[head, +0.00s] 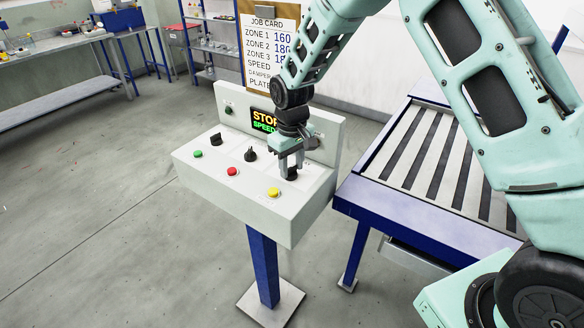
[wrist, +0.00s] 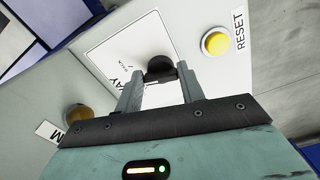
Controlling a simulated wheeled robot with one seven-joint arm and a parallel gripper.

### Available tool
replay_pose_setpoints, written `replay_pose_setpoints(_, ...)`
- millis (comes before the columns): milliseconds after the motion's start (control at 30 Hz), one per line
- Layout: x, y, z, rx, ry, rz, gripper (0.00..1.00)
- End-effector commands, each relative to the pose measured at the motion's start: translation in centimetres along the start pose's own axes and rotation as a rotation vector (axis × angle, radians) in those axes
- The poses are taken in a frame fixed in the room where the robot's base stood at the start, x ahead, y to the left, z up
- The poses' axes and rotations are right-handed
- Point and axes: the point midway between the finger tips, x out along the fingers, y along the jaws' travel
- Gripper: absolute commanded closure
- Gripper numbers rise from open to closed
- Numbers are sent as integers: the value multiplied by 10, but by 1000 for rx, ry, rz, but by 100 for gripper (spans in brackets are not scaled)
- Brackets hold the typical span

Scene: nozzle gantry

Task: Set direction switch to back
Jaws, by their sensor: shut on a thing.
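The control panel (head: 240,200) is a pale sloped box on a blue post. A black rotary knob (wrist: 158,66) sits on a white plate with partly hidden lettering. My gripper (wrist: 160,76) has its two grey fingers on either side of this knob and is shut on it. In the head view my gripper (head: 291,168) is at the right end of the panel top. The knob is mostly hidden there. Two more black knobs, a left one (head: 215,139) and a middle one (head: 250,154), stand free of the gripper.
Green (head: 197,154), red (head: 232,171) and yellow (head: 273,193) buttons line the panel front. The yellow button marked RESET (wrist: 215,42) is close to my fingers. A display (head: 264,121) reads STOP, partly covered.

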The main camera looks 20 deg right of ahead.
Motion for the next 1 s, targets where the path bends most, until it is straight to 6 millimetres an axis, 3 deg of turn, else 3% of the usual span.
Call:
replay_pose_setpoints(400,-1,-1,-1,239,4,1,84)
replay_pose_setpoints(1000,-2,-1,-2,294,5,0,84)
